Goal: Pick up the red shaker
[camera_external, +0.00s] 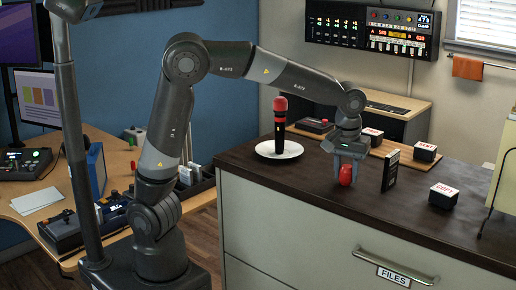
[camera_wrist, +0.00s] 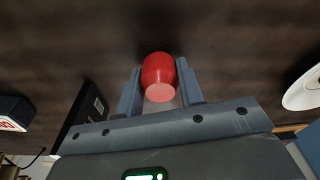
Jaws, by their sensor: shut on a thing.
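The red shaker (camera_external: 346,174) is a small, rounded red object at the dark top of the filing cabinet, near its front edge. In the wrist view the red shaker (camera_wrist: 159,76) sits between the two fingers, its paler flat end facing the camera. My gripper (camera_external: 347,168) points down and is shut on the shaker. In the wrist view my gripper (camera_wrist: 160,88) has one finger against each side of it. I cannot tell whether the shaker touches the cabinet top or is just above it.
A black upright box (camera_external: 390,170) stands close to the right of my gripper. Several white-topped black blocks, one at the front right (camera_external: 444,195), lie around. A white plate (camera_external: 279,150) with a red-topped black microphone (camera_external: 280,118) is at the left. The cabinet top (camera_external: 310,185) is clear in front.

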